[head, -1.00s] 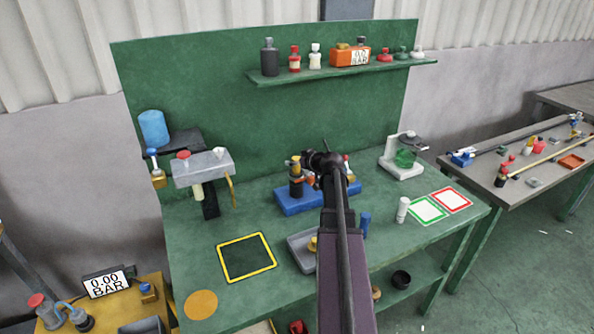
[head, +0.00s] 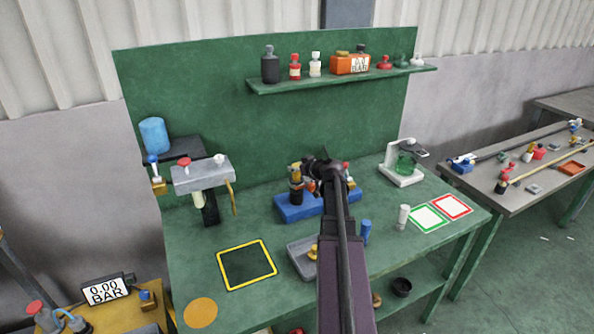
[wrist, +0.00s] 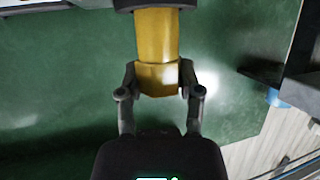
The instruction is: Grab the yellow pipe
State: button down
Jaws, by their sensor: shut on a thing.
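A yellow pipe (wrist: 157,40) fills the upper middle of the wrist view. It has a dark collar at the top edge of the picture. Both fingers of my gripper (wrist: 159,80) press on the sides of its lower, wider end. In the head view my arm's end is over the blue block (head: 290,210) on the green bench, and the arm hides most of the gripper. A dark fitting with a brass top (head: 296,172) stands on the block just left of it. I cannot tell in the head view which part is the pipe.
A grey tray (head: 297,262) lies in front of the blue block. A blue cylinder (head: 366,231) and a white bottle (head: 403,216) stand to the right. A grey block on a stand (head: 203,172) is at left. The yellow-framed square (head: 246,264) is bare.

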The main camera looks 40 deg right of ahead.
jog(key=shift+r, duration=0.15)
notch_tip(320, 180, up, 10)
jog(key=p, duration=0.9)
jog(key=shift+p, duration=0.4)
jog(key=shift+f, duration=0.25)
